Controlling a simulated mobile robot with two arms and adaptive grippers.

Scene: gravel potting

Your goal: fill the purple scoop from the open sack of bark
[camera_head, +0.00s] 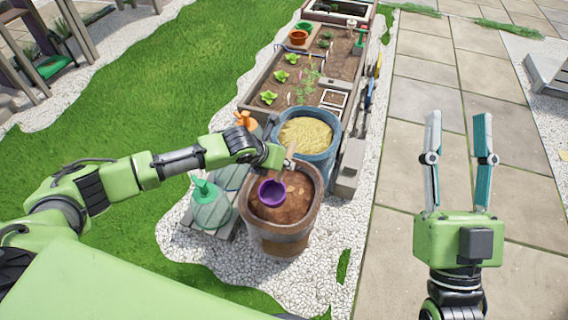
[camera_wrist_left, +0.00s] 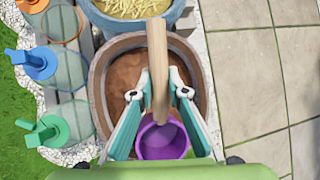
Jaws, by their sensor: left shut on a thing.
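The purple scoop (camera_head: 271,192) has a purple cup and a pale wooden handle (camera_wrist_left: 158,50). My left gripper (camera_wrist_left: 158,88) is shut on the handle, and in the head view its fingers are mostly hidden by my arm. The cup is over the open brown sack (camera_head: 279,242), within the outline of its rim. Brown bark (camera_wrist_left: 125,78) fills much of the sack. The cup's visible inside looks purple and empty in the left wrist view. I cannot tell whether the cup touches the bark. My right gripper (camera_head: 458,116) is open and empty over the paving.
A blue container (camera_head: 325,165) of straw-coloured material stands right behind the sack. Green-topped (camera_head: 209,208) and orange-topped (camera_head: 244,121) bottles stand to the left on slats. Planter beds (camera_head: 302,82) with seedlings lie beyond.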

